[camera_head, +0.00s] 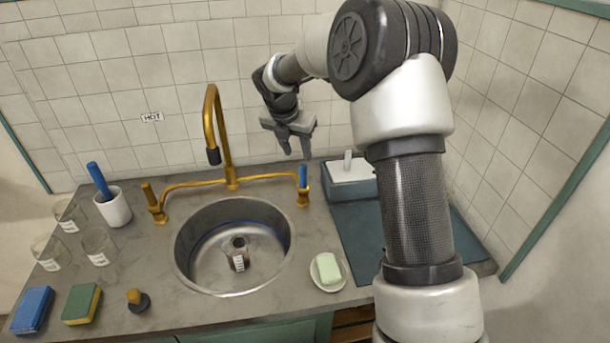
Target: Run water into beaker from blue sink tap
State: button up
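The brass sink tap (222,135) has a tall curved spout with a dark nozzle over the back of the round metal sink (188,262). Its right handle (303,180) has a blue upright grip. The left handle (150,195) has a brass-coloured grip, with a "HOT" label on the wall above. A small clear beaker (238,258) with a white label stands in the sink, forward and right of the nozzle in the picture. No water stream shows. My gripper (297,155) points down just above the blue handle, its fingers apart and empty; contact with the handle cannot be told.
Several clear beakers (98,247) and a white cup (115,207) stand at left. Sponges (82,303) and a stopper (137,300) lie in front. A soap dish (328,272) sits right of the sink. A box (348,180) stands behind the blue mat (365,235).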

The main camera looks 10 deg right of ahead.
aim_at(305, 175)
jog(key=x, duration=1.4)
jog(key=shift+w+d+f, duration=0.15)
grip_shut()
